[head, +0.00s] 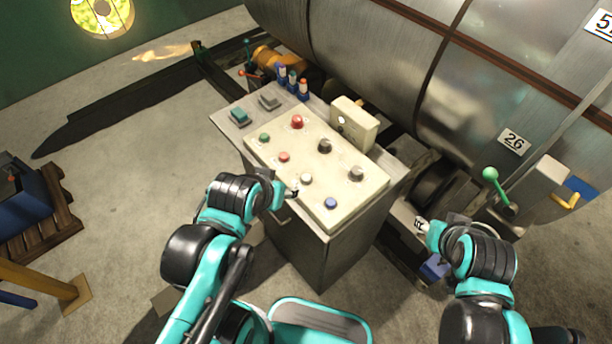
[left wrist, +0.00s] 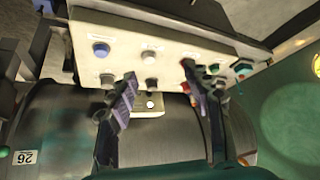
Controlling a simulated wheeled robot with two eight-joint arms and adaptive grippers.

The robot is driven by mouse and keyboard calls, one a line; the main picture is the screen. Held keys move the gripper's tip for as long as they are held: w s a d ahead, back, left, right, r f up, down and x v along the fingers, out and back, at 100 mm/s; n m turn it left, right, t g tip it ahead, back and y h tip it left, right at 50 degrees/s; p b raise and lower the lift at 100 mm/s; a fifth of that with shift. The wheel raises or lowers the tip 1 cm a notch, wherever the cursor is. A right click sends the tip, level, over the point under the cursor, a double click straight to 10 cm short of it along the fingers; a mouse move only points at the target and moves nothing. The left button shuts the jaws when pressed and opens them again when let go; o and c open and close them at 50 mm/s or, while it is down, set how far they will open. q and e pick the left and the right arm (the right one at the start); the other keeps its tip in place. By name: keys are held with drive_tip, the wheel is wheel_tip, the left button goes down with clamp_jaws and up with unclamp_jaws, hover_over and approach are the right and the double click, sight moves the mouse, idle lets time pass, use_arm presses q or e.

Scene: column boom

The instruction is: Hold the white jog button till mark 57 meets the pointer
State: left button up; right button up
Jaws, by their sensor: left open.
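The white jog button (head: 306,179) sits on the cream panel (head: 270,165) of the control console, between a pink-red button and a blue one. It shows in the left wrist view (left wrist: 149,57) between my finger lines. My left gripper (head: 293,191) is open and empty, just left of the white button; whether it touches the panel I cannot tell. Its two dark fingers (left wrist: 160,73) are spread apart. My right gripper (head: 421,225) hangs right of the console, too small to judge. No pointer is clearly readable.
The panel also has a blue button (head: 330,204), green button (head: 264,138), red button (head: 297,121) and dark knobs. A cream box (head: 354,122) stands behind it. A green-knobbed lever (head: 490,174) stands at the right. Open floor (head: 130,180) lies left of the console.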

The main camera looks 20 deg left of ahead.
use_arm(q)
clamp_jaws()
idle(1.1)
